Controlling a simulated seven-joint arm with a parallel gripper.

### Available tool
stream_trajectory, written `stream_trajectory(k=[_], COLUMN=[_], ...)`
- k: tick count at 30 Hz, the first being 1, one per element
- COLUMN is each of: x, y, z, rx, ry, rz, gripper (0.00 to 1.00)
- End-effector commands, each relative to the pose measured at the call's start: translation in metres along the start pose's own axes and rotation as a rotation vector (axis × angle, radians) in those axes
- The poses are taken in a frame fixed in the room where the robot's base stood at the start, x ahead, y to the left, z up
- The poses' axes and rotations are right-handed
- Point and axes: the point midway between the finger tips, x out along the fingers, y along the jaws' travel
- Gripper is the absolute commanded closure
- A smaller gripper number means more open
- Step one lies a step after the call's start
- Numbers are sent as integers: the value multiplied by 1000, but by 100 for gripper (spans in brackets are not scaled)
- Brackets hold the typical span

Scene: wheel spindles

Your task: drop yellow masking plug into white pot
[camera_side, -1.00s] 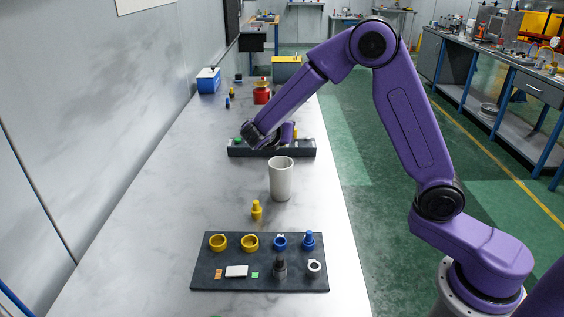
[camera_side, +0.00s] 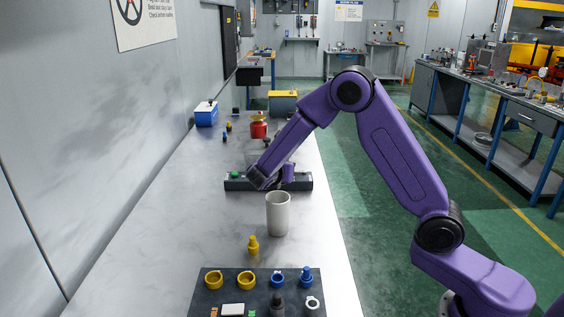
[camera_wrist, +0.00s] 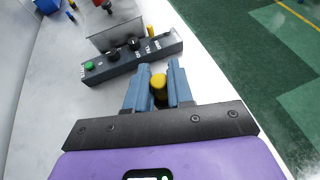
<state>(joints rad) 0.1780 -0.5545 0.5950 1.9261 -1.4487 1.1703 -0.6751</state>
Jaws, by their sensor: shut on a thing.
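My gripper (camera_wrist: 158,64) is shut on the yellow masking plug (camera_wrist: 158,81), whose rounded yellow top shows between the blue-grey fingers in the wrist view. The side view shows my gripper (camera_side: 270,181) low by the dark control bar, with the plug hidden there. The white pot (camera_side: 278,216) stands upright on the bench, nearer the side camera than my gripper and slightly to the right. The pot is not in the wrist view. Its inside floor cannot be seen.
A dark control bar (camera_wrist: 130,55) lies just beyond my fingers. A stepped yellow piece (camera_side: 253,245) stands in front of the pot. A dark board (camera_side: 230,294) holds yellow and blue rings and other parts. The bench's left side (camera_side: 160,215) is clear.

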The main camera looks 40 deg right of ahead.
Motion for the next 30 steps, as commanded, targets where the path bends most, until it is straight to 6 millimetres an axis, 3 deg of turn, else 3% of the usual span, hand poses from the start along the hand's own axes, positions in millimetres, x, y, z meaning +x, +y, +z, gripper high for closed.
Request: stream_trajectory(k=[9, 10, 12, 13, 23, 30], x=[1, 1, 1, 1, -2, -33], y=[0, 0, 0, 0, 0, 1], z=[-2, -2, -2, -2, -2, -2], rx=[1, 1, 1, 1, 1, 2], ry=[0, 0, 0, 0, 0, 0], rz=[0, 0, 0, 0, 1, 4], gripper=[100, 75, 52, 48, 48, 48])
